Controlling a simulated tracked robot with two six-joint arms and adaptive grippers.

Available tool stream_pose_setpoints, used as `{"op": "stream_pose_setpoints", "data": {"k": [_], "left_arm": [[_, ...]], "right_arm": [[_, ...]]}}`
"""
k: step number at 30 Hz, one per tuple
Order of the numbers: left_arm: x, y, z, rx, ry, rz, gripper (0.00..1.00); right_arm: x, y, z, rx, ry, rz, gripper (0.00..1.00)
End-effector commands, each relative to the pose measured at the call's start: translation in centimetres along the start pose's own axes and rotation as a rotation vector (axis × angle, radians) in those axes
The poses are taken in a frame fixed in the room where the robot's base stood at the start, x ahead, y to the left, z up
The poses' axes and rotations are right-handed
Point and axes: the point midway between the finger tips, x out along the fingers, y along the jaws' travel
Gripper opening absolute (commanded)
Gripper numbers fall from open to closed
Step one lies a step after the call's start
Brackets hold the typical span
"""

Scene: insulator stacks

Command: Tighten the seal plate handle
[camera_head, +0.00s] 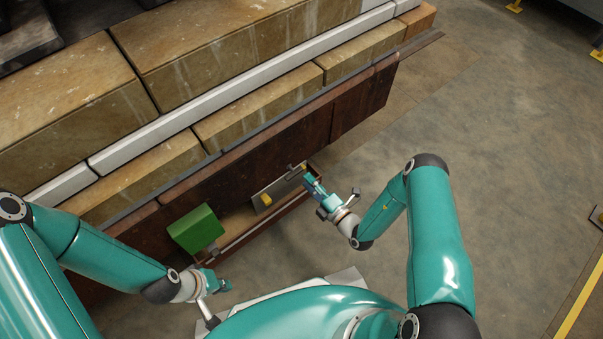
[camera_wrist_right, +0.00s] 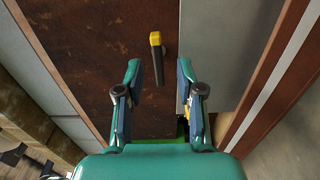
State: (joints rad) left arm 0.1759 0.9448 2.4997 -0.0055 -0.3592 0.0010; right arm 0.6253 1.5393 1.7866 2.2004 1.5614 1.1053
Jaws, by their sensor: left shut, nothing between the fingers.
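The seal plate (camera_head: 277,193) is a grey sheet at the rusty frame's opening in the head view; its grey surface (camera_wrist_right: 217,45) also shows on the right of the wrist view. A handle with a dark shaft and yellow end (camera_wrist_right: 155,42) stands on the rusty panel beside the plate, ahead of my right gripper. My right gripper (camera_wrist_right: 159,68) is open and empty; the handle lies in line with the gap between its fingers. In the head view this gripper (camera_head: 308,183) is at the plate's right end. My left gripper (camera_head: 222,286) is shut and empty, low and left of the plate.
A green box (camera_head: 196,229) sits at the opening's left end. A yellow block (camera_head: 265,200) is on the plate's left part. The rusty beam (camera_head: 250,160) runs under stacked tan blocks (camera_head: 230,45) and white strips. Open concrete floor (camera_head: 490,160) lies to the right.

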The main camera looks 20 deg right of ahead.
Motion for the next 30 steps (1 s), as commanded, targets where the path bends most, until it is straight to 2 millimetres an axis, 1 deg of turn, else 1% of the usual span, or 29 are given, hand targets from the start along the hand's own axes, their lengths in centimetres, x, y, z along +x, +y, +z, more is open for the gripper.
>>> {"op": "stream_pose_setpoints", "data": {"k": [1,6,9,12,27,30], "left_arm": [[0.0,0.0,0.0,0.000,0.000,0.000,0.00],[0.0,0.0,0.0,0.000,0.000,0.000,0.00],[0.0,0.0,0.0,0.000,0.000,0.000,0.00],[0.0,0.0,0.0,0.000,0.000,0.000,0.00],[0.1,0.0,0.0,0.000,0.000,0.000,0.00],[0.1,0.0,0.0,0.000,0.000,0.000,0.00]], "right_arm": [[-1.2,-0.1,0.2,0.002,-0.005,-0.003,0.38],[-4.1,-0.1,0.2,0.001,-0.005,-0.001,0.38],[-5.2,-0.1,0.2,0.000,-0.004,-0.001,0.38],[-5.8,0.0,0.2,-0.002,-0.002,0.001,0.38],[-6.0,0.0,0.1,-0.002,-0.001,0.001,0.38],[-5.7,0.1,-0.3,-0.003,0.010,0.005,0.38]]}}
